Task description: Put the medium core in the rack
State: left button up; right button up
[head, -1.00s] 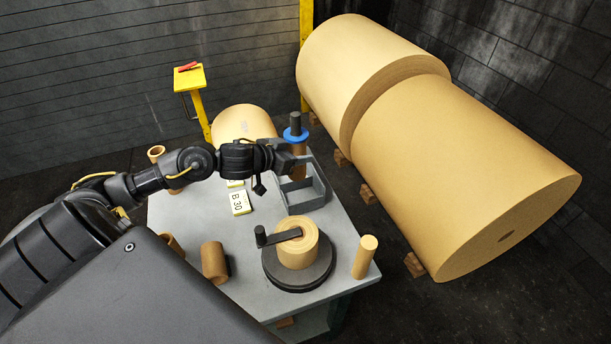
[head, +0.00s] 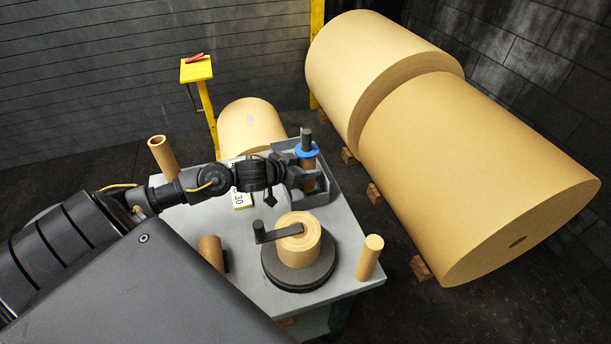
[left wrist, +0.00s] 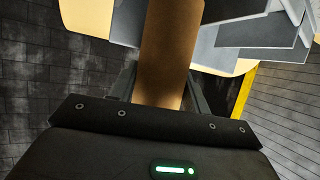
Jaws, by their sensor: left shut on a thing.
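My left gripper (head: 304,177) is shut on a brown cylindrical core (head: 309,170), which I take to be the medium core. My right gripper is not in view.
A wound roll (head: 299,245) with a dark crank sits on a round black turntable near the front. A pale cylinder (head: 369,258) stands at the right corner. Brown cores (head: 163,157) (head: 211,252) stand at left. Large paper rolls (head: 478,170) lie beyond the table.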

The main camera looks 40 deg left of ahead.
pick_arm(q)
jog(key=shift+f, duration=1.75)
jog(key=shift+f, duration=0.1)
jog(key=o, duration=1)
jog(key=shift+f, duration=0.1)
jog(key=shift+s+r, duration=0.2)
jog(key=b+v, duration=0.1)
jog(key=v, duration=1)
jog(key=shift+s+r, duration=0.2)
jog(key=shift+s, duration=0.1)
jog(key=shift+a, duration=0.1)
